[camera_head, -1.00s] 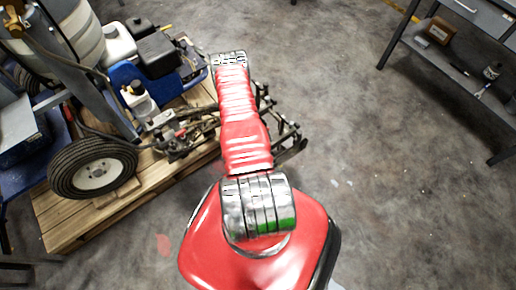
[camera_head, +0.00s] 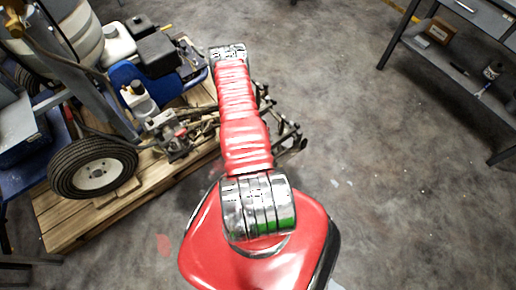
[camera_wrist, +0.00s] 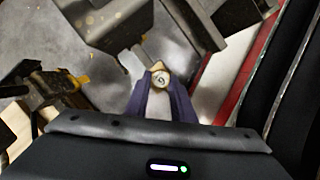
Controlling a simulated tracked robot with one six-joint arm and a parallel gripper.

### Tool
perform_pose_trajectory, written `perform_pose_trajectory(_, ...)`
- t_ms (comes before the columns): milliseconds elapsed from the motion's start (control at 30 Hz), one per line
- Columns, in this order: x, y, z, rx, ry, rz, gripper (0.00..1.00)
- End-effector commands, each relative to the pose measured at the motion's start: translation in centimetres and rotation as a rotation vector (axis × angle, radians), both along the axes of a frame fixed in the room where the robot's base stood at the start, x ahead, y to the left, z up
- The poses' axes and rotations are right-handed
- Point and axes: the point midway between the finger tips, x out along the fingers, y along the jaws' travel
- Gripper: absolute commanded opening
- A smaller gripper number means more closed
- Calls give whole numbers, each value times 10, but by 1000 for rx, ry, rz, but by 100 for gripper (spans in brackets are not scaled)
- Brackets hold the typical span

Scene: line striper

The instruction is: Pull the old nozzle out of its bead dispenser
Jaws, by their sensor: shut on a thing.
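In the wrist view, my gripper (camera_wrist: 161,88) has two purple fingers closed around a small brass-coloured nozzle with a pale round end (camera_wrist: 160,77). The nozzle sits between the fingertips, below a grey bracket of the machine. I cannot tell from this view whether it is still seated in its bead dispenser. In the head view, my red arm reaches over the front of the line striper (camera_head: 165,110) and hides the gripper and the nozzle.
A similar dark fitting with yellow marks (camera_wrist: 70,82) is at the left in the wrist view. The striper's wheel (camera_head: 95,170) rests on a wooden pallet (camera_head: 75,222). A metal shelf (camera_head: 450,75) stands at the upper right. The concrete floor between is clear.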

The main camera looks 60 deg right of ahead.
Motion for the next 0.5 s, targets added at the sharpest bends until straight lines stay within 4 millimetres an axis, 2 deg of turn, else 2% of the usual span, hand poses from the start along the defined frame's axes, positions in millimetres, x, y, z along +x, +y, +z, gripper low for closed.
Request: perform_pose_trajectory(500, 0, 0, 19, 0, 0, 1, 0)
